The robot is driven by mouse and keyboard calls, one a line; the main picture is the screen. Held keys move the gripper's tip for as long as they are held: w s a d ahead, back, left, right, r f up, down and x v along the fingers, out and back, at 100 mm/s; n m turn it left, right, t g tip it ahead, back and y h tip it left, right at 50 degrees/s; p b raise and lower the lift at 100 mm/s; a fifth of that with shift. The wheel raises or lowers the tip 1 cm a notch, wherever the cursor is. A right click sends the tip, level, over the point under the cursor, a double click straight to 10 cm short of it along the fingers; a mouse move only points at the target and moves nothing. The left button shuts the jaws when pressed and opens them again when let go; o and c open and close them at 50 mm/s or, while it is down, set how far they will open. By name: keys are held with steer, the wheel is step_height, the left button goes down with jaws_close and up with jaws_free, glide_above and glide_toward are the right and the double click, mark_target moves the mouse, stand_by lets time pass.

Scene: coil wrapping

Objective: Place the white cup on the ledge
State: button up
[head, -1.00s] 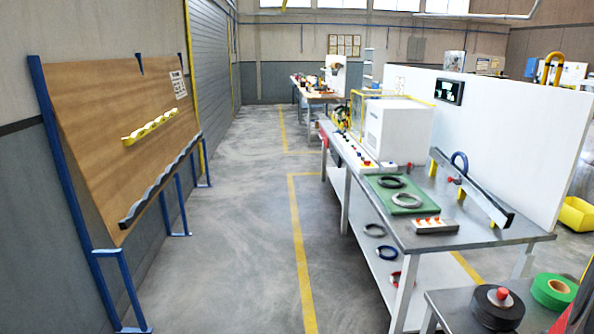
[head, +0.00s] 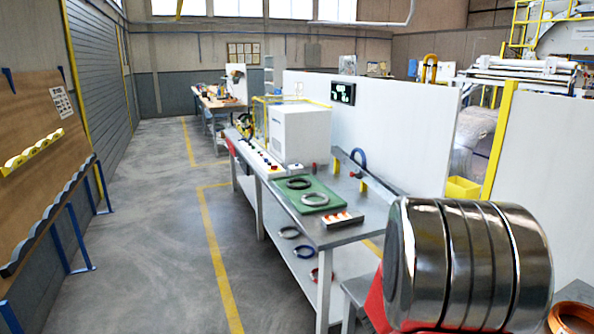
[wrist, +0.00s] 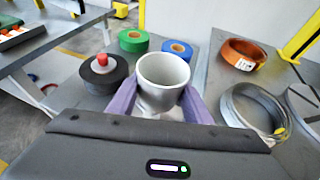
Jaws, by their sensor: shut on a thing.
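The white cup (wrist: 164,72) is in the wrist view, its open rim facing up toward the camera. My gripper (wrist: 160,94) is shut on it, with a purple finger on each side. In the head view the cup and the fingers do not show; my arm fills the lower right. A tilted wooden board at the left carries a yellow wavy ledge (head: 32,151) and, along its lower edge, a dark grey wavy ledge (head: 48,220). I cannot tell which of them is the task's ledge.
Below the cup, a grey table holds a black roll (wrist: 101,76), a green roll (wrist: 134,41), a blue roll (wrist: 177,51), an orange coil (wrist: 242,55) and a wire coil (wrist: 255,110). A workbench with a green mat (head: 296,207) stands mid-scene. Floor (head: 155,215) between board and bench is clear.

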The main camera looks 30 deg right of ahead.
steer(key=w+a+n+t+y, duration=0.2)
steer(key=w+a+n+t, duration=0.1)
steer(key=w+a, duration=0.6)
steer(key=w+a+n+t+y, duration=0.2)
steer(key=w+a+n+t, duration=0.2)
steer(key=w+a, duration=0.55)
steer(key=w+a+n+t+y, duration=0.3)
steer(key=a+n+y, duration=0.2)
steer(key=a, duration=2.2)
steer(key=shift+a+f+n, duration=0.2)
steer(key=shift+f+n, duration=0.1)
steer(key=f, duration=0.2)
steer(key=s+f, duration=0.1)
steer(key=f, duration=0.2)
steer(key=shift+s+f, duration=0.25)
steer(key=shift+f, duration=0.15)
steer(key=shift+s, duration=0.15)
